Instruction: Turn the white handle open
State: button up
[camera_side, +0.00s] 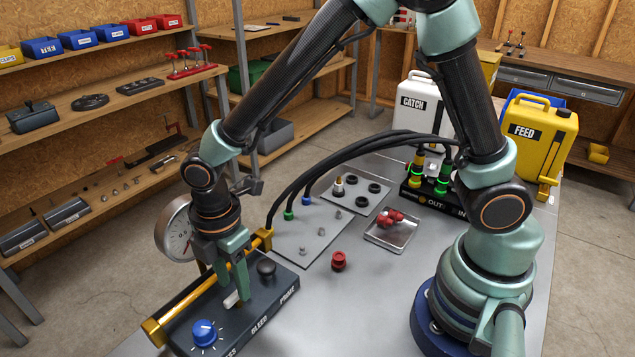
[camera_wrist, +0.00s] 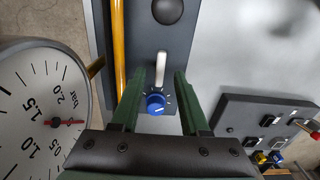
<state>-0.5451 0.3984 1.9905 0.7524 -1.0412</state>
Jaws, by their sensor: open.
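The white handle (camera_side: 231,299) is a short lever on top of the dark panel box (camera_side: 272,305). In the wrist view the white handle (camera_wrist: 161,66) points straight up the picture, between a black knob and a blue dial. My gripper (camera_side: 236,287) is over the box with its green fingers pointing down, close around the handle. In the wrist view my gripper (camera_wrist: 160,76) is open, one finger on each side of the handle's line, with gaps showing. The fingers partly hide the handle in the side view. I cannot tell whether either finger touches it.
A blue dial (camera_side: 205,333) and a black knob (camera_side: 266,268) flank the handle. A yellow bar (camera_side: 190,300) runs along the box, and a round gauge (camera_side: 174,230) stands behind. A red cap (camera_side: 339,261) and a clear tray (camera_side: 392,232) lie on the grey table.

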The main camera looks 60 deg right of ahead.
aim_at(236, 292)
notch_tip(236, 292, up, 10)
jog(key=shift+r, duration=0.2)
dwell(0.3)
jog(key=s+d+r+m+t, duration=0.2)
jog(key=d+r+m, duration=0.1)
jog(key=d+m, duration=0.6)
jog(key=s+d+r+m+t, duration=0.2)
jog(key=d+r+m+t, duration=0.1)
jog(key=d+m, duration=0.6)
jog(key=shift+s+d+r+t, duration=0.3)
jog(key=shift+d+r, duration=0.25)
jog(key=shift+d, duration=0.5)
